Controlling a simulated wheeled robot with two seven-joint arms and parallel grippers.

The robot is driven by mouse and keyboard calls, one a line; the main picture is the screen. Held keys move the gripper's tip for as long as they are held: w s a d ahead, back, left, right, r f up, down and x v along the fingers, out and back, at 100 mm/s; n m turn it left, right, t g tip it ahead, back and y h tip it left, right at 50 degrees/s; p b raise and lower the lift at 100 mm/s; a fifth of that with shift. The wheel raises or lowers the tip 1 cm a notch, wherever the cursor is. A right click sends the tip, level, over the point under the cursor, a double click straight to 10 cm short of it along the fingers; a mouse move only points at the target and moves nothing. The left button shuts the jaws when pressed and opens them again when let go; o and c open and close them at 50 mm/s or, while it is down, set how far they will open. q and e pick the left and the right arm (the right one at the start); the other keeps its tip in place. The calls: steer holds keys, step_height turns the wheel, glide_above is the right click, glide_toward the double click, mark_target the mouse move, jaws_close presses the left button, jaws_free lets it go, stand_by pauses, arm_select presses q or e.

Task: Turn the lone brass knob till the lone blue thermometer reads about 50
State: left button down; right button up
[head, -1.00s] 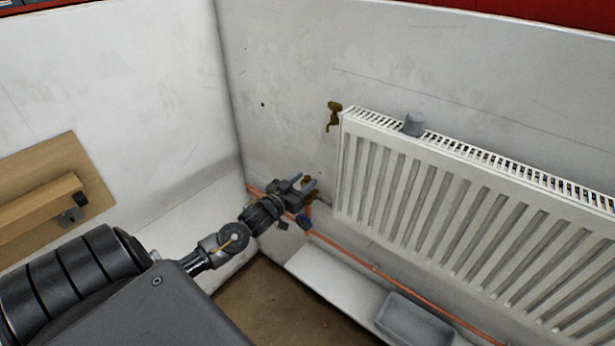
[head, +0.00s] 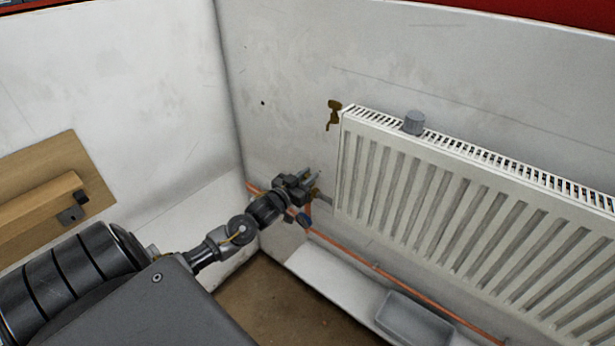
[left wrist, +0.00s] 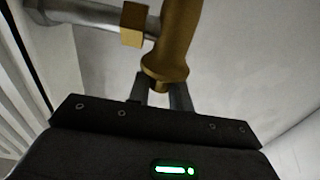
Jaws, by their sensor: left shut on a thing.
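My left gripper (head: 314,183) is at the pipework beside the radiator's lower left corner. In the left wrist view its fingers (left wrist: 160,92) close around the narrow lower end of a brass fitting (left wrist: 176,45), which I take as the brass knob. In the head view the gripper hides most of the brass there. A small dark blue round part (head: 304,219) sits just below the gripper on the copper pipe. It may be the blue thermometer, but no reading is legible. My right gripper is out of view.
A white radiator (head: 440,190) fills the right, with a grey cap (head: 414,122) on top and a brass piece (head: 333,114) on the wall beside it. A copper pipe (head: 350,260) runs below. A grey tray (head: 414,320) lies on the white ledge. A wooden panel (head: 60,150) is at left.

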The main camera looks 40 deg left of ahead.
arm_select(q)
steer(key=shift+h, duration=0.4)
steer(key=m+h, duration=0.2)
steer(key=shift+a+h+b, duration=0.1)
steer(key=shift+h+b, duration=0.3)
steer(key=m+h+b, duration=0.1)
steer(key=m+g+h, duration=0.1)
steer(key=h, duration=0.1)
steer(key=shift+f+m+h+b, duration=0.15)
steer(key=shift+m+h+b, duration=0.15)
steer(key=shift+m+b, duration=0.1)
steer(key=m+g+h+b, duration=0.2)
steer(key=h, duration=0.1)
steer(key=shift+b, duration=0.35)
steer(key=shift+m+g+h+b, duration=0.65)
steer(key=shift+h+b, duration=0.25)
steer(key=shift+b, duration=0.15)
steer(key=shift+m+g+h+b, duration=0.25)
steer(key=shift+m+h+b, duration=0.05)
steer(key=shift+m, duration=0.05)
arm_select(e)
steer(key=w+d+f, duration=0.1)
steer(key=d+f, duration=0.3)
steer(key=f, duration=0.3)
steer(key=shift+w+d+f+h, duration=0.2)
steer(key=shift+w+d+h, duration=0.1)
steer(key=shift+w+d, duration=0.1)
